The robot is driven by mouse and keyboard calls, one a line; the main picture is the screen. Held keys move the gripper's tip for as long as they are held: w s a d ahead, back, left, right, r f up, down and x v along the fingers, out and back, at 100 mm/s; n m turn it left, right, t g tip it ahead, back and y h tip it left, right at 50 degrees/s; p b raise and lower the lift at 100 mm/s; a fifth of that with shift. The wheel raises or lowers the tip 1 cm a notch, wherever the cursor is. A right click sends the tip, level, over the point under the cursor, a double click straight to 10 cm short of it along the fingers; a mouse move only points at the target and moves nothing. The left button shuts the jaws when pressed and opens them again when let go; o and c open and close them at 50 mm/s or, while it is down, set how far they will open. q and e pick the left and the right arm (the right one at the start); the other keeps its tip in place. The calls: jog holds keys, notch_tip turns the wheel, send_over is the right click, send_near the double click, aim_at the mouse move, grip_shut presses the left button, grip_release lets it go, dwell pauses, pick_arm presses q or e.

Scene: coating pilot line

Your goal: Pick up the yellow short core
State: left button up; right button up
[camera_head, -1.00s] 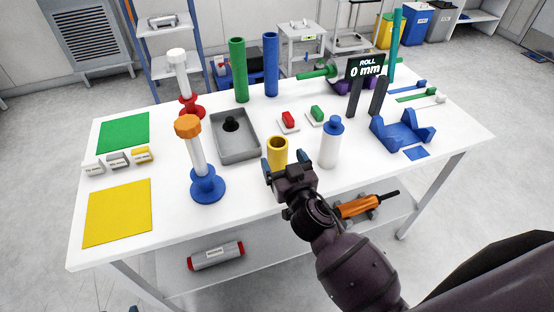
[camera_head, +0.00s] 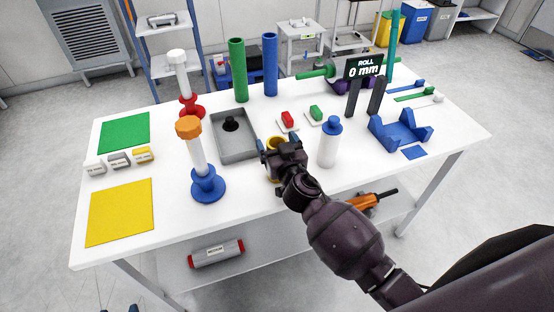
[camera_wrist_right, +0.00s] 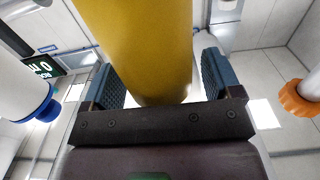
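The yellow short core (camera_head: 272,172) stands upright on the white table (camera_head: 240,205), near its front edge. My right gripper (camera_head: 280,146) is at the core and hides much of it in the head view. In the right wrist view the core (camera_wrist_right: 145,50) is between the two blue-padded fingers (camera_wrist_right: 160,82). A gap shows between the core and each finger, so the gripper is open around it.
A white bottle with a blue cap (camera_head: 328,145) stands close on the right. A grey tray (camera_head: 235,155) lies to the left, beside a white post with an orange cap and blue base (camera_head: 208,185).

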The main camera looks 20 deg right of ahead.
jog(key=c, duration=1.2)
jog(key=shift+r, duration=0.1)
